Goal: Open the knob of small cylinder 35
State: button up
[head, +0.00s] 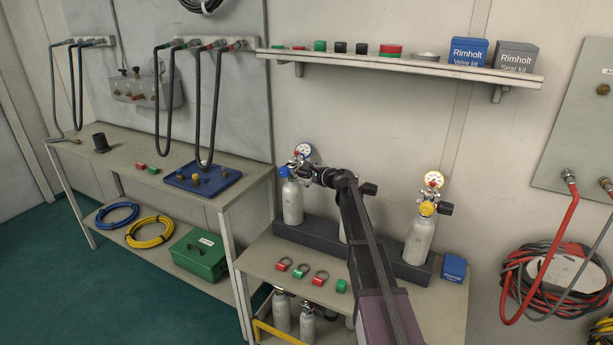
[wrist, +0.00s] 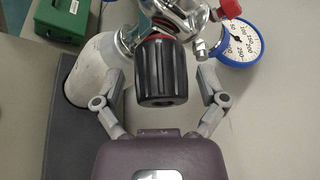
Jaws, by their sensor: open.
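My gripper (head: 318,178) is at the left small cylinder (head: 292,203), which stands upright in a dark rack (head: 318,240) and has a blue collar. In the wrist view the black ribbed knob (wrist: 162,72) lies between the two open fingers of my gripper (wrist: 162,85). A gap shows on both sides of the knob. The pale cylinder body (wrist: 90,75) is behind it at the left. A blue-rimmed gauge (wrist: 240,42) and a red part (wrist: 230,9) sit at the right. No number 35 is readable on any cylinder.
A right cylinder (head: 420,240) with a yellow collar stands in the same rack. My arm mostly hides a middle one. A shelf (head: 400,65) with small boxes runs above. Rings with red and green tags (head: 300,271) and a blue box (head: 454,268) are on the bench.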

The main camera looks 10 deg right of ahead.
jog(key=c, duration=1.2)
jog(key=shift+o, duration=0.2)
jog(key=shift+n+t+b, duration=0.3)
jog(key=shift+n+b, duration=0.1)
jog(key=shift+f+n+b, duration=0.1)
jog(key=shift+n+b, duration=0.25)
jog(key=shift+n, duration=0.05)
jog(key=n+t+b, duration=0.2)
jog(key=n, duration=0.1)
jog(key=shift+n+t+b, duration=0.3)
jog(key=shift+n+b, duration=0.1)
jog(key=shift+r+n+t+y+b, duration=0.2)
jog(key=shift+n+t+y+b, duration=0.4)
jog(key=shift+n, duration=0.75)
jog(key=shift+r+n+t+y+b, duration=0.2)
jog(key=shift+n+y+b, duration=0.2)
jog(key=shift+n+b, duration=0.75)
jog(key=shift+n, duration=0.3)
